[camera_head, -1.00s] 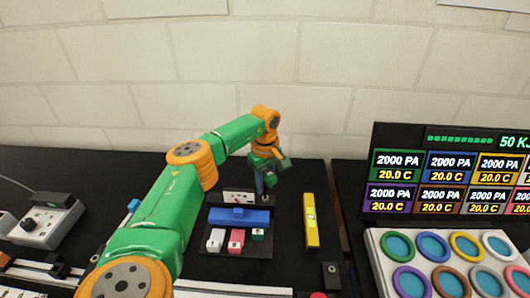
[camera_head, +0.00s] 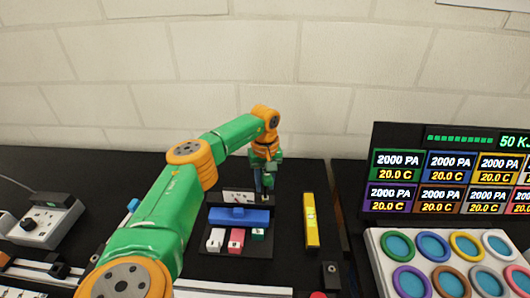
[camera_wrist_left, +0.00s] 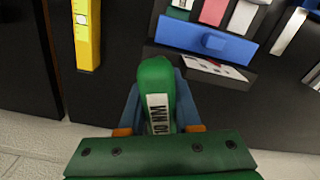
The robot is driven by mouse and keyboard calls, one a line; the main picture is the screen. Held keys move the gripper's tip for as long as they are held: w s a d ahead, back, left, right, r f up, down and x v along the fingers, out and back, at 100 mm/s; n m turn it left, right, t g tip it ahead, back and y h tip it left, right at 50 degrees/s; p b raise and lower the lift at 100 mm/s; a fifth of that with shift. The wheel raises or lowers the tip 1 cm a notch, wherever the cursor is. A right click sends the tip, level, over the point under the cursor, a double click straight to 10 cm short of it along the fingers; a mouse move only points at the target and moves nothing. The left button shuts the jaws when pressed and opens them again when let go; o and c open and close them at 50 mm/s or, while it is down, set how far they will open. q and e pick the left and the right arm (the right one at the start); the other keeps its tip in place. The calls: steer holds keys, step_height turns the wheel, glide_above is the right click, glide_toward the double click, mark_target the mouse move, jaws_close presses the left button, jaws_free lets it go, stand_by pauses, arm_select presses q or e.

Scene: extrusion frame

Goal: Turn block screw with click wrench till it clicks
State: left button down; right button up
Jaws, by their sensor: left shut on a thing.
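My left gripper (camera_head: 265,180) is at the back of the small tool rack, pointing down. In the left wrist view its blue fingers (camera_wrist_left: 158,112) are shut on the green click wrench (camera_wrist_left: 156,75), which has a white label reading "10 NM". The wrench's lower end is hidden beneath its green top. I cannot make out the block screw; the gripper and wrench may cover it. My right gripper is not in view.
The rack holds a blue block (camera_head: 238,216) and white, red and green pieces. A yellow bar (camera_head: 311,220) lies to the right. A dial box (camera_head: 45,226) stands at left, and a panel with coloured rings (camera_head: 447,262) at right.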

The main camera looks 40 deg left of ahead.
mark_target(265, 175)
arm_select(q)
steer(key=shift+m, duration=2.3)
steer(key=shift+n, duration=1.1)
steer(key=shift+a+r+p, duration=0.1)
steer(key=shift+r+p, duration=0.2)
steer(key=shift+r, duration=1.2)
